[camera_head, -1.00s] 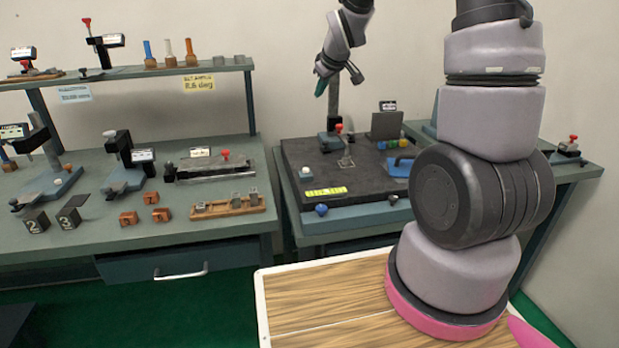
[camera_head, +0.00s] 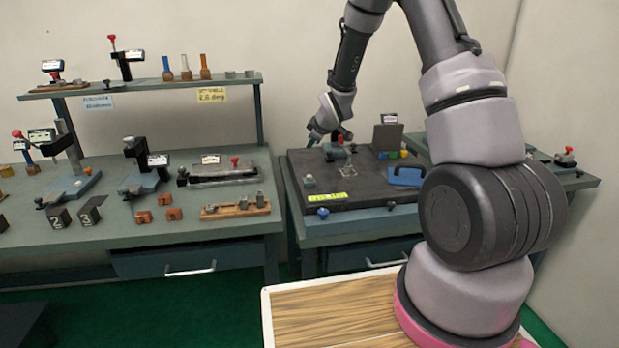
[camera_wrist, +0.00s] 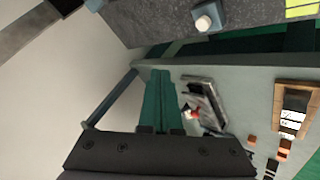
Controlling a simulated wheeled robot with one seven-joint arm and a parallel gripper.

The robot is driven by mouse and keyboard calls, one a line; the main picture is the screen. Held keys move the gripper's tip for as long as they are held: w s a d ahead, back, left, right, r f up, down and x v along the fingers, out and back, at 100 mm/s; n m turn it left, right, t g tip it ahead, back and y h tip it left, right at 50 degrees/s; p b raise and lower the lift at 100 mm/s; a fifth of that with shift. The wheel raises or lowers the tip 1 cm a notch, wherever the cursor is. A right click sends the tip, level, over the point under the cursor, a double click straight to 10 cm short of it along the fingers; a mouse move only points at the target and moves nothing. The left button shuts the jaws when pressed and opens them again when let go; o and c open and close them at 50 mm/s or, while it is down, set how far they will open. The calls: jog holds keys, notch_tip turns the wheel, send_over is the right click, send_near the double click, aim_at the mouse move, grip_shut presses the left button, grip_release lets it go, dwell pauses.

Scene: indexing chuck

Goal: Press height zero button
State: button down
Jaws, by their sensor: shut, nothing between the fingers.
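A small grey-blue box with a round white button (camera_head: 309,181) sits at the left front of the dark surface plate (camera_head: 340,190) in the head view. It also shows at the top of the wrist view (camera_wrist: 208,18), ahead and to the right of my fingertips. My gripper (camera_head: 310,143) is above the back left of the plate, apart from the button box. In the wrist view its long green fingers (camera_wrist: 160,72) lie together, shut and empty.
The left bench (camera_head: 130,222) holds gauges, numbered blocks and a wooden rack (camera_head: 236,208). A shelf (camera_head: 140,86) stands above it.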

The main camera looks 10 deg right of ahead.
jog(key=shift+f, duration=4.35)
jog(key=shift+f, duration=0.1)
jog(key=shift+f, duration=0.3)
jog(key=shift+f, duration=0.5)
jog(key=shift+r, duration=0.95)
jog(key=shift+r, duration=0.1)
jog(key=shift+r, duration=2.35)
